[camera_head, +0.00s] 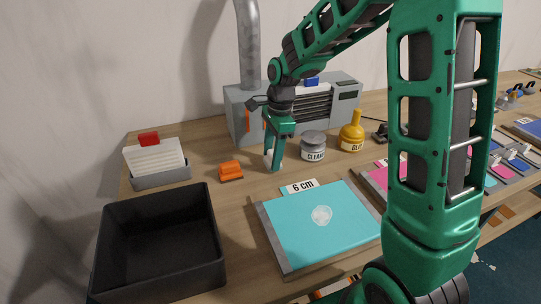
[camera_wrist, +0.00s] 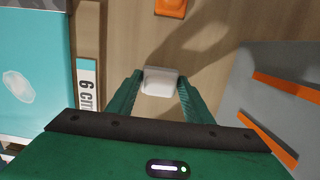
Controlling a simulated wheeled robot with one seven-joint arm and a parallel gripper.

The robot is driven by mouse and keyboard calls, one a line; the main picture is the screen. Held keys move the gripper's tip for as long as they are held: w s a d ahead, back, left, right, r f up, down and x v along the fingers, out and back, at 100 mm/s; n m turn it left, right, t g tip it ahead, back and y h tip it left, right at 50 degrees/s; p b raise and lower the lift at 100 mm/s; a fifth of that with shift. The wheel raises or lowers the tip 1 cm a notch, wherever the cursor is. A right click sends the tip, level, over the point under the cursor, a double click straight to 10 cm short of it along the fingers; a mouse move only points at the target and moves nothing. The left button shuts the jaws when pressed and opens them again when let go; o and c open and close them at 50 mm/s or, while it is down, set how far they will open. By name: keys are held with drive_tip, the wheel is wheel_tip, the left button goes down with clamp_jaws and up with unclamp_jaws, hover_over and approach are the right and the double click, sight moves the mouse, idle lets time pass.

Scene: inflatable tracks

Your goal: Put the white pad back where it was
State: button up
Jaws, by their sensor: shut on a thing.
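The white pad (camera_wrist: 160,81) is between the two fingers of my gripper (camera_wrist: 158,92) in the wrist view. My gripper is shut on it. In the head view my gripper (camera_head: 273,166) points down at the wooden table, between the orange clip-like block and the grey jar, and the pad shows as a small pale patch (camera_head: 267,158) by its fingertips. I cannot tell whether the pad touches the table.
A cyan board (camera_head: 325,228) labelled 6 cm lies in front. An orange block (camera_head: 230,171), a holder with white cards (camera_head: 155,160) and a black bin (camera_head: 158,240) are left. A grey jar (camera_head: 313,147), a yellow glue bottle (camera_head: 352,132) and a grey machine (camera_head: 240,105) stand behind.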

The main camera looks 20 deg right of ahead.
drive_tip(key=shift+f, duration=0.15)
drive_tip(key=o, duration=1.1)
wheel_tip(320, 180, up, 12)
drive_tip(key=d, duration=0.1)
drive_tip(key=shift+d, duration=0.25)
drive_tip(key=s+d+n+h, duration=0.1)
drive_tip(key=s+d+n, duration=0.5)
drive_tip(key=s+d, duration=0.75)
drive_tip(key=s+f+n, duration=0.1)
drive_tip(key=s, duration=0.4)
drive_tip(key=s+d+f+n, duration=0.1)
drive_tip(key=s+n, duration=0.1)
drive_tip(key=s, duration=0.4)
drive_tip(key=s+d+f+n, duration=0.1)
drive_tip(key=s+n, duration=0.1)
drive_tip(key=s, duration=0.4)
drive_tip(key=shift+s+d+f, duration=0.15)
drive_tip(key=shift+s+f, duration=0.05)
drive_tip(key=shift+f, duration=0.2)
drive_tip(key=shift+s+f+n, duration=0.1)
drive_tip(key=shift+s+n, duration=0.15)
drive_tip(key=shift+n, duration=0.05)
